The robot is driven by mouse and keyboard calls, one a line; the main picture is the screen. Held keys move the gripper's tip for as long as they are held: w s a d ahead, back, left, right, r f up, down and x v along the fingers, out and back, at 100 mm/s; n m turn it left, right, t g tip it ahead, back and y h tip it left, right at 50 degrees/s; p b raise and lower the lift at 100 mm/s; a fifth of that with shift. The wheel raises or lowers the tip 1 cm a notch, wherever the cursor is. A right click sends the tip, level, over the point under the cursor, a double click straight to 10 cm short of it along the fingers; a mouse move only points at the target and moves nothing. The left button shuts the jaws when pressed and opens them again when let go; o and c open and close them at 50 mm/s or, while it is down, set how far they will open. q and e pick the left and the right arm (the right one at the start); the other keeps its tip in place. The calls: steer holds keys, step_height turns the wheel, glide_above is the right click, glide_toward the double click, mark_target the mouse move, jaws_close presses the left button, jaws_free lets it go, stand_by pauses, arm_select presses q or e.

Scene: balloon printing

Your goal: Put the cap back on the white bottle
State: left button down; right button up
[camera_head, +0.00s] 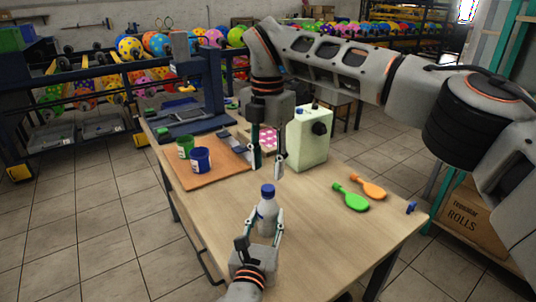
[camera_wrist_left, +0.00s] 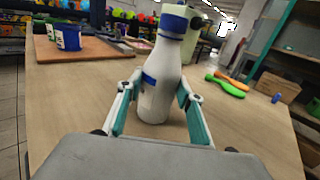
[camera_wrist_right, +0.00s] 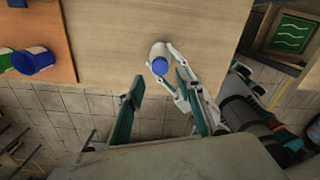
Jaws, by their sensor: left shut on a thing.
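The white bottle (camera_head: 267,220) stands upright on the wooden table near its front edge. A blue cap (camera_head: 267,190) sits on its top; I cannot tell how tightly it is seated. The cap also shows in the left wrist view (camera_wrist_left: 178,22) and from above in the right wrist view (camera_wrist_right: 160,66). My left gripper (camera_head: 264,222) is shut around the bottle's body from the front. My right gripper (camera_head: 267,170) hangs pointing down, above and beyond the bottle. Its fingers are apart with nothing between them, clear of the cap.
A wooden board (camera_head: 222,177) holds blue (camera_head: 201,160) and green (camera_head: 184,147) tins at left. A pale canister (camera_head: 307,138) stands behind. Table around the bottle is clear.

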steer(key=n, duration=0.5)
steer(key=shift+r, duration=0.2)
steer(key=n, duration=0.3)
steer(key=shift+r+n, duration=0.1)
steer(key=shift+n, duration=0.3)
steer(key=n, duration=0.5)
steer(key=shift+r, duration=0.1)
steer(key=n, duration=0.5)
steer(key=shift+r, duration=0.15)
steer(key=n, duration=0.3)
steer(key=shift+r+n, duration=0.1)
steer(key=shift+n, duration=0.3)
steer(key=n, duration=0.5)
steer(key=shift+r, duration=0.15)
steer(key=n, duration=0.5)
steer(key=shift+r, duration=0.15)
steer(key=n, duration=0.4)
steer(key=shift+r, duration=0.1)
